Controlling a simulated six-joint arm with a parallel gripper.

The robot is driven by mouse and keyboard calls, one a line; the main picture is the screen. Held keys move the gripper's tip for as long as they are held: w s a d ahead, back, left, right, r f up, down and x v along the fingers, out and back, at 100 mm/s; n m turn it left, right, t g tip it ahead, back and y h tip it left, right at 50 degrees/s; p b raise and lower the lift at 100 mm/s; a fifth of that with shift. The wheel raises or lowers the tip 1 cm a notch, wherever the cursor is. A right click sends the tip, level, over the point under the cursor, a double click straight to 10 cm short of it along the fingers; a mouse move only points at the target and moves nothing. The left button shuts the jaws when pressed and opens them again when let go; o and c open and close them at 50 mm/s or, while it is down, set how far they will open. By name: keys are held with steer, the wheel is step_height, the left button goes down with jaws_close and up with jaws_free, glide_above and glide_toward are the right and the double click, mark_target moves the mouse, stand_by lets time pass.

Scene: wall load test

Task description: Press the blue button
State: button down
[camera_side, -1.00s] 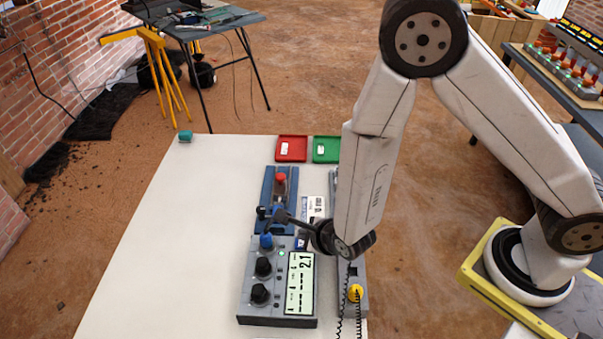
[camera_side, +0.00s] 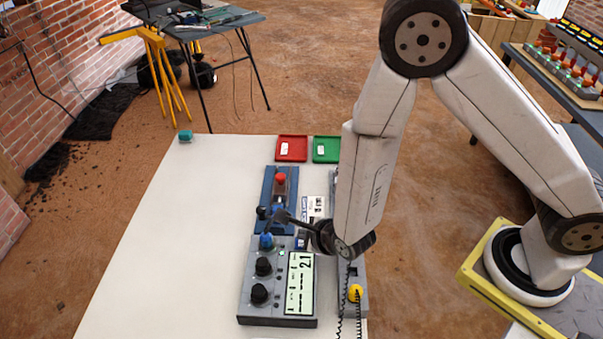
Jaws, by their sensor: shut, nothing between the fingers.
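The blue button (camera_side: 266,241) sits at the top left of a grey control box (camera_side: 246,282) on the white table. The box also has two black knobs, a small green light and a lit display reading about 2.1. My wrist is to the right of the box's upper edge.
A blue fixture (camera_side: 288,189) with a red top stands just behind the box. A red tray (camera_side: 291,157) and a green tray (camera_side: 326,157) lie at the table's far edge. A device with a yellow knob (camera_side: 355,292) is on the right.

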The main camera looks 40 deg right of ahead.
steer(key=shift+f, duration=0.75)
stand_by(1.1)
steer(key=shift+r, duration=0.75)
stand_by(0.4)
steer(key=shift+r, duration=2.5)
